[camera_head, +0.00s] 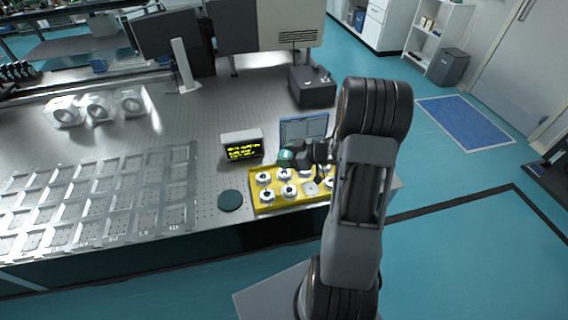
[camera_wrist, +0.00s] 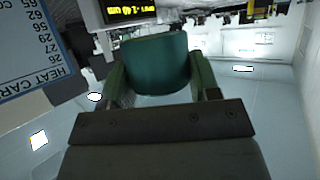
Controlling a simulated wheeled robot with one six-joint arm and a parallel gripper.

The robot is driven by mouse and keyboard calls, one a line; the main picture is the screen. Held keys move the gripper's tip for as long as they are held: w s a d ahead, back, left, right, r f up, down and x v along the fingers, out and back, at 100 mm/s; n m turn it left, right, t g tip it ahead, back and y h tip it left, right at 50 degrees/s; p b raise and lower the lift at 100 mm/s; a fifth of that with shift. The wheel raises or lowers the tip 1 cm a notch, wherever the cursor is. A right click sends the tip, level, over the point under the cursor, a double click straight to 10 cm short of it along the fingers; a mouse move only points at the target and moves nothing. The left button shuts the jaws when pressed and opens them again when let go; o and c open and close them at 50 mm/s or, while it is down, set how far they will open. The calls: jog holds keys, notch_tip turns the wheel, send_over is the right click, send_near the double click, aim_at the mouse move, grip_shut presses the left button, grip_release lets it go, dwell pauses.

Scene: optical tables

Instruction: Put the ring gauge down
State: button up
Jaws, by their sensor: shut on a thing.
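The ring gauge (camera_wrist: 155,62) is a dark teal, round-sided piece between my gripper's fingers (camera_wrist: 160,80) in the wrist view. Its bore does not show, and its lower part is hidden by the gripper body. In the head view my gripper (camera_head: 300,155) is above the back edge of a yellow tray (camera_head: 256,209). A small teal patch of the ring gauge (camera_head: 286,154) shows at its left end. My arm hides the tray's right end. A dark teal round pad (camera_head: 230,200) lies on the table left of the tray, with nothing on it.
Several white round parts with dark centres (camera_head: 267,195) stand in the tray. Behind it are a box with a yellow-lit display (camera_head: 242,146) and a blue-framed chart (camera_head: 304,128). A grid rack (camera_head: 95,200) fills the left. Bare tabletop (camera_head: 205,170) lies between.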

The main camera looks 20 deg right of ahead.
jog(key=w+f, duration=0.2)
jog(key=f, duration=0.1)
jog(key=w+d+f, duration=0.1)
jog(key=f, duration=0.1)
jog(key=shift+w, duration=0.35)
notch_tip(320, 180, down, 3)
jog(key=shift+w+r+p, duration=0.15)
jog(key=shift+p, duration=0.25)
jog(key=shift+f, duration=0.25)
